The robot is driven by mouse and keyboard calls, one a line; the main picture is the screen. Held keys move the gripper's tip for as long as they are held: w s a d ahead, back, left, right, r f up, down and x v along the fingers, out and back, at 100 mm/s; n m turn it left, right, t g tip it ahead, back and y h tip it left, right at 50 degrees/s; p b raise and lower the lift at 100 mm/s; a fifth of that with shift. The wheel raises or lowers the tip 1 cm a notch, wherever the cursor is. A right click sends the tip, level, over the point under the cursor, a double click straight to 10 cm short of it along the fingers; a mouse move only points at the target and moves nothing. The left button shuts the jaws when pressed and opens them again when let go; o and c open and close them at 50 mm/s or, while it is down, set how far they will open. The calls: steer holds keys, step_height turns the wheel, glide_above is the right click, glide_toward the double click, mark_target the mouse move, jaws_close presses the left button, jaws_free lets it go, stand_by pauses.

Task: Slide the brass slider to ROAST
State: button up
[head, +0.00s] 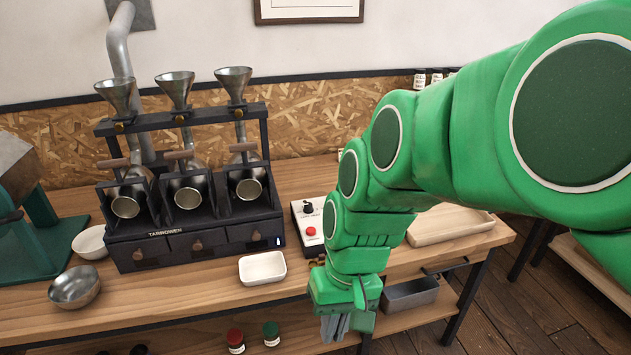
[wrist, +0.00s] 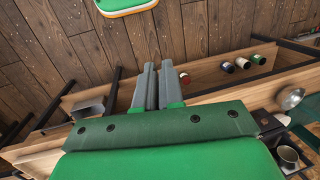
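The control box (head: 307,223), with a pale face, stands on the bench right of the roaster. It carries a black knob (head: 308,208) and a red button (head: 311,232). I cannot make out a brass slider or the word ROAST; my arm covers the area right of the box. A small brass-coloured piece (head: 317,262) shows just left of my wrist, too small to identify. My gripper (head: 335,328) hangs in front of the bench's front edge, pointing down. In the wrist view, the grey fingers (wrist: 157,68) lie side by side with nothing seen between them.
The black roaster (head: 195,243) has several funnels and drums. A white dish (head: 262,268) and a metal bowl (head: 74,287) stand near the bench edge. A wooden tray (head: 450,222) lies right of my arm. Jars (head: 271,334) and a metal bin (head: 410,294) are on the lower shelf.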

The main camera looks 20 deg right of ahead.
steer(key=w, duration=0.2)
steer(key=w+y, duration=0.1)
steer(key=w, duration=0.1)
steer(key=w+y, duration=0.1)
steer(key=w, duration=0.2)
steer(key=shift+a+f+m+t, duration=0.3)
steer(key=shift+a+m+t, duration=0.05)
steer(key=shift+m+t, duration=0.05)
jaws_close()
steer(key=w+d+f+m+t+y, duration=0.15)
steer(key=w+d, duration=0.25)
steer(key=w, duration=0.4)
steer(key=w+d+f+m+t+y, duration=0.1)
steer(key=w+d+m+t+y, duration=0.2)
steer(key=w, duration=0.6)
steer(key=w+d+f+m+t+h, duration=0.1)
steer(key=w+d+f+m, duration=0.1)
steer(key=d, duration=0.6)
steer(key=w+d+f+m+t+h, duration=0.1)
steer(key=w+d+f+m+t, duration=0.1)
steer(key=d+f, duration=0.3)
steer(key=w+d+f+m+t+h, duration=0.2)
steer(key=d+f+m, duration=0.1)
steer(key=d, duration=0.9)
steer(key=shift+w+f, duration=0.4)
steer(key=shift+f, duration=0.2)
